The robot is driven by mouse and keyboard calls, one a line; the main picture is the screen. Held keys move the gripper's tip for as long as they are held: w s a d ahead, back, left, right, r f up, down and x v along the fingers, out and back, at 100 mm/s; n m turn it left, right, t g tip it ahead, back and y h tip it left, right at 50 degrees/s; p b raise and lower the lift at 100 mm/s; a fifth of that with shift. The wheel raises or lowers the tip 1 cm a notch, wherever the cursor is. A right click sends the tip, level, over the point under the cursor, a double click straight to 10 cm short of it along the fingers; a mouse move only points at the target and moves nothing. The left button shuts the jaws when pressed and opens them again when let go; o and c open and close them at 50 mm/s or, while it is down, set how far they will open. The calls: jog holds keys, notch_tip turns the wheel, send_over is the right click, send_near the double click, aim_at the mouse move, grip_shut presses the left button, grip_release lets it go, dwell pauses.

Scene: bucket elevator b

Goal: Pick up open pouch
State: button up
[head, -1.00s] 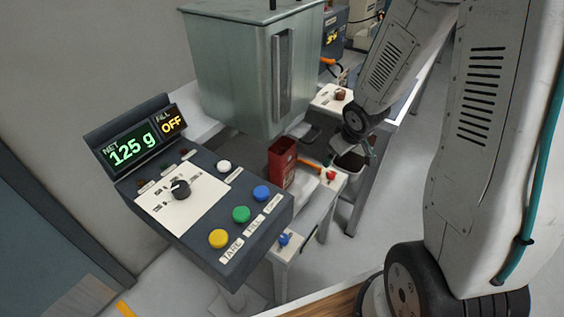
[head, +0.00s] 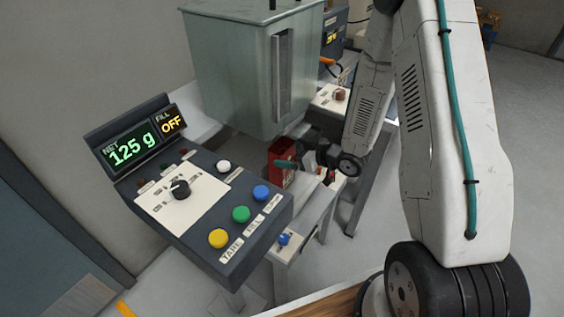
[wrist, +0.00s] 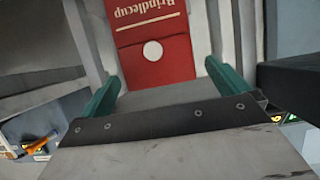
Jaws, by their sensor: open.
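The red pouch (head: 279,161) stands upright below the grey-green metal hopper in the head view, on the white-topped stand. In the wrist view the red pouch (wrist: 152,45) shows its face with upside-down "Brindlecup" lettering and a pale round spot. My gripper (wrist: 163,82) is open, with its two green fingers pointing at the pouch. The pouch appears ahead of the fingertips in the wrist view. In the head view one green finger (head: 286,164) overlaps the pouch; I cannot tell whether it touches. Part of the pouch is hidden by my gripper.
The hopper (head: 240,70) hangs close above the pouch. A white stand edge with a blue knob (head: 284,239) lies in front. Open floor lies to the right.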

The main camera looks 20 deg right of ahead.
jog(key=x, duration=0.4)
jog(key=shift+w+a+f, duration=0.1)
jog(key=shift+w+a, duration=0.05)
jog(key=shift+w, duration=0.2)
jog(key=c, duration=0.7)
